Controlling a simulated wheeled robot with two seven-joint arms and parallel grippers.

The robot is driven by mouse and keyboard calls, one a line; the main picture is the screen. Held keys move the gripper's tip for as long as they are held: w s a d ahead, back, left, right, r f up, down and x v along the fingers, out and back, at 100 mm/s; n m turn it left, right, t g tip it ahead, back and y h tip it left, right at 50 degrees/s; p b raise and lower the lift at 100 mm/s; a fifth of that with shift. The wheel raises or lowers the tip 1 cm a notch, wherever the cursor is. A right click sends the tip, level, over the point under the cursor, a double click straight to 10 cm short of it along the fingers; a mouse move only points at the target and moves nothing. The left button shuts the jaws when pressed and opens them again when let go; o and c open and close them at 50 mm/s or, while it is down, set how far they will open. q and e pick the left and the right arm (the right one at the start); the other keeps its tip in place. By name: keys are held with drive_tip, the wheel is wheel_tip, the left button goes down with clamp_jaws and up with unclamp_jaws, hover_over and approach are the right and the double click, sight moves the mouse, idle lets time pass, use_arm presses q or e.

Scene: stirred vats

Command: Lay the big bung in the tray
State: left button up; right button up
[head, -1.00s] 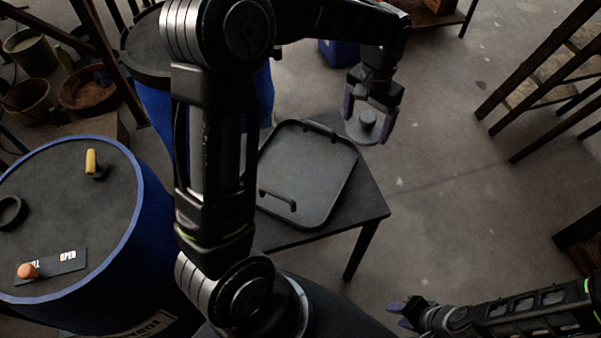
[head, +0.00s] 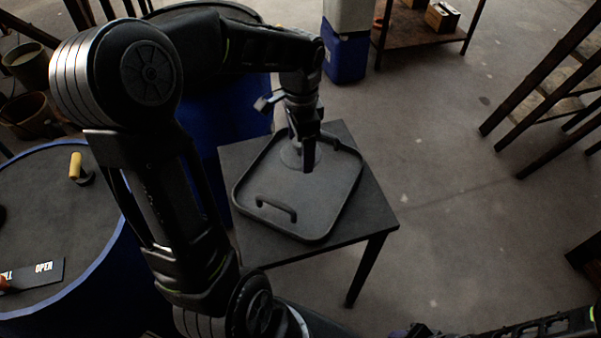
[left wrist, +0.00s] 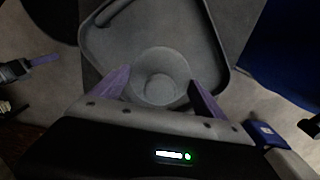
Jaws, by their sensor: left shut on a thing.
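The big bung (head: 291,157) is a grey round disc with a knob. It is over the far part of the dark tray (head: 262,215), which lies on a small dark table. My left gripper (head: 306,160) points down at it and is shut on it. In the left wrist view the bung (left wrist: 160,72) sits between the purple fingers, with the tray (left wrist: 95,42) behind it. I cannot tell whether the bung touches the tray floor. My right gripper (head: 412,332) is barely in view at the bottom edge; its fingers are unclear.
A blue vat (head: 95,275) with a dark lid and a yellow handle (head: 76,167) stands at the left. Another blue vat (head: 240,105) is behind the table (head: 375,205). Open floor (head: 450,220) lies to the right.

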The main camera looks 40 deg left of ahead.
sight(300, 153)
use_arm(q)
wheel_tip(300, 153, down, 4)
drive_tip(key=shift+f, duration=0.15)
drive_tip(key=shift+f, duration=0.1)
drive_tip(key=shift+f, duration=1.75)
drive_tip(key=shift+f+b, duration=0.15)
drive_tip(key=shift+b, duration=0.2)
drive_tip(key=o, duration=1.3)
drive_tip(key=shift+c, duration=0.2)
wheel_tip(300, 153, up, 12)
drive_tip(key=shift+r+p, duration=0.2)
drive_tip(key=shift+p, duration=0.4)
